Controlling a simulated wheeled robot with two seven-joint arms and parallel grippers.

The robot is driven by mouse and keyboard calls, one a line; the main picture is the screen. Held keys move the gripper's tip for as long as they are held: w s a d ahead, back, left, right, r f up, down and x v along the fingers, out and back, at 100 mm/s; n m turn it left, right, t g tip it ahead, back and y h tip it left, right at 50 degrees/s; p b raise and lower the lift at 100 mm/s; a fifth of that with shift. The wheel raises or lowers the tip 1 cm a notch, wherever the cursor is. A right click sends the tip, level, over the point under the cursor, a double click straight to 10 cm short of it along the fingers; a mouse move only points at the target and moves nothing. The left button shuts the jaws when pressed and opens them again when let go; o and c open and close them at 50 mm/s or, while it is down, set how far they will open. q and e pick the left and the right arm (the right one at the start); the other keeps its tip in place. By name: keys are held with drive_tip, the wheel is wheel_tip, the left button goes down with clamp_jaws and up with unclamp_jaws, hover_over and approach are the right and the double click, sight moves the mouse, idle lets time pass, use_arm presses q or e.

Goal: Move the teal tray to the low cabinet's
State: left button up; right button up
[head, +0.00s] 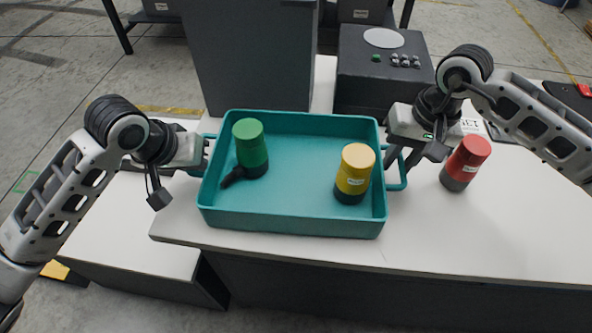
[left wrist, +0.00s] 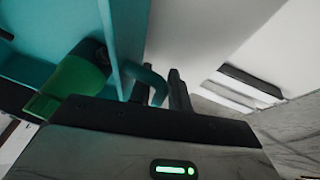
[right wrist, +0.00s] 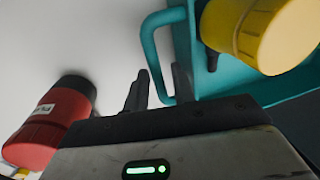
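The teal tray (head: 290,225) sits level on the white table, near its front edge. It holds an upright green-topped container (head: 250,146) at left and a yellow-topped container (head: 354,172) at right. My left gripper (head: 203,153) is at the tray's left handle, which shows between dark fingers in the left wrist view (left wrist: 157,84). My right gripper (head: 402,160) is at the right handle (head: 403,178). In the right wrist view its fingers stand apart on either side of the handle bar (right wrist: 150,50). Both grippers look open; the left one's inner finger is partly hidden.
A red container (head: 466,162) stands on the table right of my right gripper. A dark box with knobs (head: 385,75) and a tall dark grey block (head: 250,60) stand behind the tray. A lower white surface (head: 130,235) lies at left. The table's right front is clear.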

use_arm(q)
clamp_jaws()
use_arm(e)
clamp_jaws()
use_arm(q)
drive_tip(key=shift+r, duration=0.2)
use_arm(e)
drive_tip(key=shift+r, duration=0.2)
